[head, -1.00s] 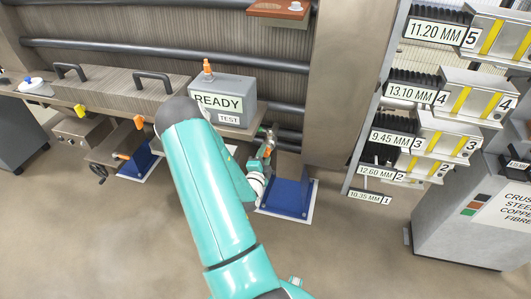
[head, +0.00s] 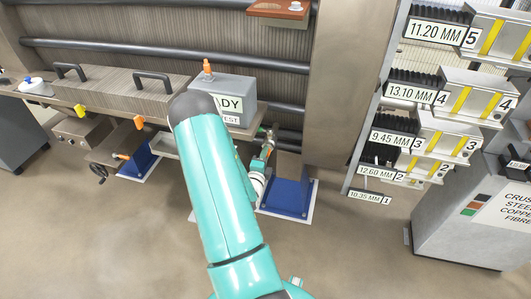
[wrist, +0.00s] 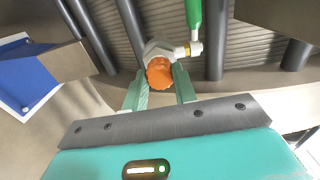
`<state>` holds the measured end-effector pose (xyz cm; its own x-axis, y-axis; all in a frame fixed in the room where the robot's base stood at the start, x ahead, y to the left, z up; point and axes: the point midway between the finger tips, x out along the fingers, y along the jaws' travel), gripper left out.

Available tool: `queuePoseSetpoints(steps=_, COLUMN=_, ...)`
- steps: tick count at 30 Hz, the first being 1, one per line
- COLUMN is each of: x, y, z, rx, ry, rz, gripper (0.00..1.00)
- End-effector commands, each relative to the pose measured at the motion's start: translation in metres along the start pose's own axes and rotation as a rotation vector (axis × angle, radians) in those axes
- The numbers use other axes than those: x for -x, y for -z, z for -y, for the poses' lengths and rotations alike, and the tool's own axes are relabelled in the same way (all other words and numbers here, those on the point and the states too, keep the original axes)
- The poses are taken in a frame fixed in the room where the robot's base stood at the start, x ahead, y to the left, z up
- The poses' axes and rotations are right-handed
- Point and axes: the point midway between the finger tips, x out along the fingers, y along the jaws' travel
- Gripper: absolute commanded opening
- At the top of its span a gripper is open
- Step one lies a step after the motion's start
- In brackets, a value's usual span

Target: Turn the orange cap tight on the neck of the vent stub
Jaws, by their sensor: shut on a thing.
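The orange cap (wrist: 160,74) is between the two teal fingertips of my gripper (wrist: 161,88) in the wrist view. My gripper is shut on the cap. Just behind the cap is a pale grey hex-shaped fitting (wrist: 155,50), seemingly the vent stub, with a brass-ended side branch and a green handle (wrist: 194,20). The cap covers the neck, so I cannot tell how far it is seated. In the head view my arm largely hides the gripper, and the cap is too small to make out surely.
A grey READY/TEST box (head: 236,92) with an orange-topped fitting stands on the bench behind my arm. A blue stand (head: 289,196) is on the floor below. Dark horizontal pipes run along the ribbed wall. A rack of labelled trays (head: 428,130) stands at the right.

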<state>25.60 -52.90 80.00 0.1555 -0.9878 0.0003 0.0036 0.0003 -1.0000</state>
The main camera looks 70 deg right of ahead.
Motion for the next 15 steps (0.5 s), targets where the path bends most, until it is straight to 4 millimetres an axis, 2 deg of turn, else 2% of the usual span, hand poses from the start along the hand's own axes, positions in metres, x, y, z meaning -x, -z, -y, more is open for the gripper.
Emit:
queuePoseSetpoints(steps=2, x=0.0001, y=0.0002, z=-0.0001, rx=-0.026, ry=0.0, rz=0.0, gripper=0.0)
queuePoseSetpoints(steps=9, x=0.0002, y=0.0, z=0.0001, rx=-0.284, ry=0.0, rz=-0.001, gripper=0.0)
queuePoseSetpoints(steps=15, x=0.0005, y=-0.001, z=0.0001, rx=-0.303, ry=0.0, rz=0.002, gripper=0.0)
